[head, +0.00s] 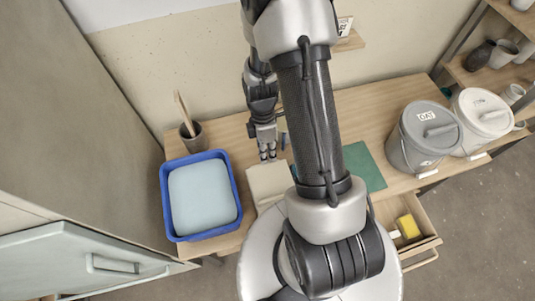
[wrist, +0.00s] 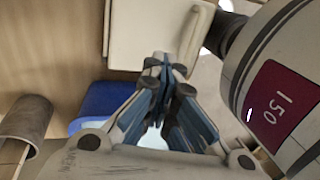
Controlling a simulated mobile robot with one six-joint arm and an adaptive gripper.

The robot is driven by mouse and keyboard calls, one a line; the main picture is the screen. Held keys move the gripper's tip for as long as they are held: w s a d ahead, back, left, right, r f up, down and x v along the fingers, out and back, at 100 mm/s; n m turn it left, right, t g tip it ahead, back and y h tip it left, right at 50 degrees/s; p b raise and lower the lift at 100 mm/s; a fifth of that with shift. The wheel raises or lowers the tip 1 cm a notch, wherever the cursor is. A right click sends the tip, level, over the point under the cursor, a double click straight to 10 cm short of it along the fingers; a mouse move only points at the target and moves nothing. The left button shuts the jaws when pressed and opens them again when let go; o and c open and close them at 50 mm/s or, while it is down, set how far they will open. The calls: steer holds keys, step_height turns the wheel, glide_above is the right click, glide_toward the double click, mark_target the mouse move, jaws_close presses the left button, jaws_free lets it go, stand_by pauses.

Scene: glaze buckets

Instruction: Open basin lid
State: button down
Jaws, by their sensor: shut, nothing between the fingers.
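A blue rectangular basin (head: 233,206) stands at the left end of the wooden table. A flat pale blue surface (head: 200,195) fills its inside; I cannot tell whether it is a lid or the contents. A small part of the basin (wrist: 98,100) shows in the wrist view behind my fingers. A cream square box (head: 268,182) stands right of the basin, and its pale top (wrist: 150,38) shows in the wrist view. My gripper (head: 268,152) is shut and empty, pointing down behind the box in the head view. Its closed fingertips (wrist: 160,68) appear near the box's edge.
A grey cup with brushes (head: 191,132) stands behind the basin. A green mat (head: 365,167) lies right of my arm. Two lidded buckets (head: 412,155) (head: 480,132) stand at the right. An open drawer (head: 418,222) with a yellow sponge juts out. A cabinet (head: 60,262) is at left.

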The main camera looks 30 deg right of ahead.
steer(key=c, duration=2.3)
jaws_free()
steer(key=o, duration=0.7)
steer(key=shift+c, duration=0.2)
steer(key=shift+r, duration=0.1)
steer(key=v, duration=1.1)
steer(key=shift+w+r, duration=0.2)
steer(key=shift+r, duration=0.2)
